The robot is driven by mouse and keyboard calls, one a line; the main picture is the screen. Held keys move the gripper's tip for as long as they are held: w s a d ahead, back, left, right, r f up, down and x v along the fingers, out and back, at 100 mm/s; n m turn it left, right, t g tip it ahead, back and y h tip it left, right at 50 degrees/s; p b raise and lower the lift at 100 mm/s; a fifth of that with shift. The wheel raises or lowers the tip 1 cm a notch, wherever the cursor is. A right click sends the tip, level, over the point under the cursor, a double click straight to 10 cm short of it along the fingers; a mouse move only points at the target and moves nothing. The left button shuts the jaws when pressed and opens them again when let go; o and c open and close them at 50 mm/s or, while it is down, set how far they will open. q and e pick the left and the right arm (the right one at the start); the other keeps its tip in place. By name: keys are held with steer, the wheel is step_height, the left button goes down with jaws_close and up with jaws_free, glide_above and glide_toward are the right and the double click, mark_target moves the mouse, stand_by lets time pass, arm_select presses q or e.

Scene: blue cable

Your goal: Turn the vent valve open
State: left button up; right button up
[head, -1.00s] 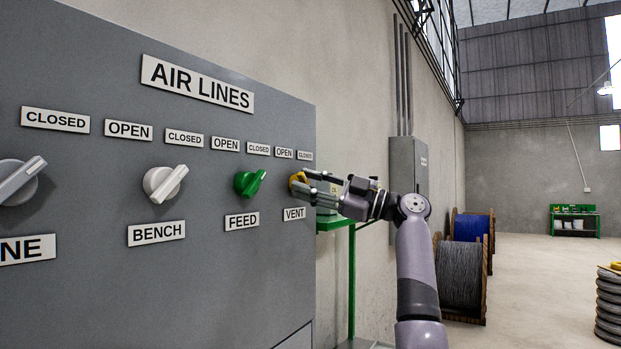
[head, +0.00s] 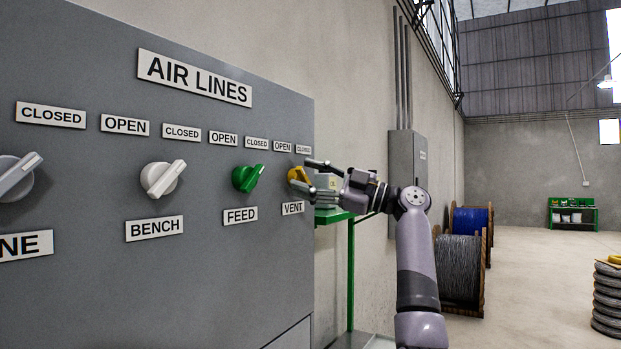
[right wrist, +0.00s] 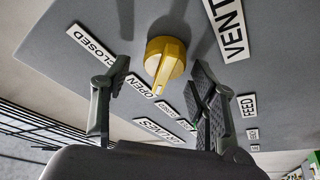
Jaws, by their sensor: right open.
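The yellow vent knob (head: 297,175) is on the grey panel above the VENT label (head: 293,208). The OPEN label (head: 282,146) is at its upper left and the CLOSED label (head: 304,149) at its upper right. In the right wrist view the knob (right wrist: 166,60) has its ridge turned towards the end of the OPEN label (right wrist: 140,86). My right gripper (head: 308,174) is open just off the panel. In the right wrist view its spread fingers (right wrist: 160,68) stand on either side of the knob, with gaps, holding nothing. My left gripper is out of view.
The green feed knob (head: 247,177) and the white bench knob (head: 162,178) are further left on the same panel. A green stand (head: 350,265) is beyond the panel's right edge. Cable reels (head: 460,268) stand on the floor along the wall.

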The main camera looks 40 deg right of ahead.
steer(key=v, duration=1.2)
steer(key=shift+s, duration=0.2)
steer(key=shift+w+r, duration=0.1)
